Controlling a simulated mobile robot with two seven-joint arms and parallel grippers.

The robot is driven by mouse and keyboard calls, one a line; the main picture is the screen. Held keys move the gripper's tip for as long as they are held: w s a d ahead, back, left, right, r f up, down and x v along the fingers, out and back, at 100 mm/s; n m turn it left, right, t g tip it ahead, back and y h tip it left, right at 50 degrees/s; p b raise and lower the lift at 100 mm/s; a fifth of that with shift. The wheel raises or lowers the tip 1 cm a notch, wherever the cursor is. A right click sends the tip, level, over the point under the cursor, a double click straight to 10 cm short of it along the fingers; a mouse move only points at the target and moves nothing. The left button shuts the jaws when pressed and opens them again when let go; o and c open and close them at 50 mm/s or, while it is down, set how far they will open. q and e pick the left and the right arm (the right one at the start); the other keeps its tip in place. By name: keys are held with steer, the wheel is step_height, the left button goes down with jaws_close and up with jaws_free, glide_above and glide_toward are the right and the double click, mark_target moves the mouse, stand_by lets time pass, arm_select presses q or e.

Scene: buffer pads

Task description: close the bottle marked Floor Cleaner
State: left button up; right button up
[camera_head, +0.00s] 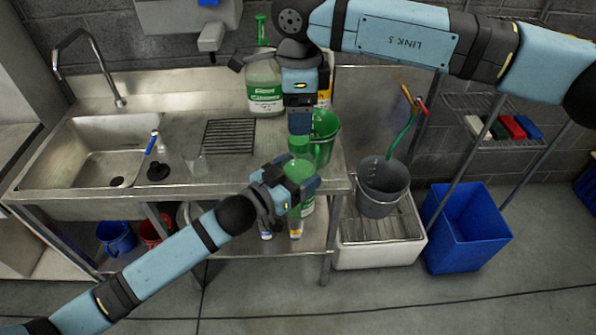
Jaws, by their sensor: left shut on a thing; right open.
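My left gripper (292,186) is shut on a green bottle (307,205) at the counter's front edge; the gripper hides much of it. The bottle's label is too small to read, so I cannot confirm that it says Floor Cleaner. My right gripper (300,122) is open and points down from above. A green cap-like piece (299,144) shows just below its fingers, above the held bottle. I cannot tell whether this piece touches the bottle or the fingers.
A green pitcher (325,138) stands close to the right gripper. A large clear bottle with a green label (263,88) stands behind. A drain grate (229,136) and sink (92,152) lie left. A grey bucket (382,188) and blue bin (466,230) stand right.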

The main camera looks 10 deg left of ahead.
step_height(320, 180, up, 6)
steer(key=shift+f, duration=0.1)
stand_by(0.4)
